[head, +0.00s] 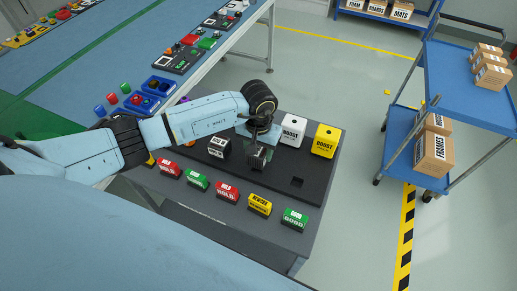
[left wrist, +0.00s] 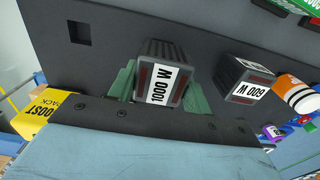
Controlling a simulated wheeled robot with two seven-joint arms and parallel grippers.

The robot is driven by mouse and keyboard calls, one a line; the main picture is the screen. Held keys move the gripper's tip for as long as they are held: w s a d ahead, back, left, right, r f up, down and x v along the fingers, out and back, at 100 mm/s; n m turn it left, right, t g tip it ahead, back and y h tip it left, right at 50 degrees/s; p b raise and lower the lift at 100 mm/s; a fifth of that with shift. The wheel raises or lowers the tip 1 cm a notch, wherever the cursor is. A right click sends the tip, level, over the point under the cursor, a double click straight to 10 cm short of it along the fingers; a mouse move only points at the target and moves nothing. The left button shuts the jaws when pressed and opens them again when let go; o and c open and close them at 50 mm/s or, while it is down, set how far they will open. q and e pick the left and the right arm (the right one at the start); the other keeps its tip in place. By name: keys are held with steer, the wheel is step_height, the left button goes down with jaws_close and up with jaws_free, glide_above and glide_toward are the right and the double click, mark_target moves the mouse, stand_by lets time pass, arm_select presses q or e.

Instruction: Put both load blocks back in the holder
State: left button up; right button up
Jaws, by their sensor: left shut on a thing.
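The 1000 W load block (left wrist: 158,72), dark grey with a white label, is between the green fingers of my left gripper (left wrist: 158,85), which is shut on it. In the head view the same block (head: 258,158) shows below my left gripper (head: 262,138), over the dark board (head: 272,190). I cannot tell whether it touches the board. The 600 W load block (head: 218,147) stands on the board to its left; it also shows in the left wrist view (left wrist: 246,78). I cannot tell which part is the holder. My right gripper is out of view.
A square hole (head: 297,182) is in the board's right part. A white box (head: 293,130) and a yellow boost pack (head: 325,141) stand at its back right. Several coloured labelled blocks, including a green one (head: 295,219), line the front edge. A blue cart (head: 455,90) stands right.

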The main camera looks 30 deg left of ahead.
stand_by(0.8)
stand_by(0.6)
arm_select(q)
steer(key=shift+f+b, duration=1.25)
steer(key=shift+b, duration=0.55)
steer(key=o, duration=1.4)
steer(key=shift+s+f, duration=0.1)
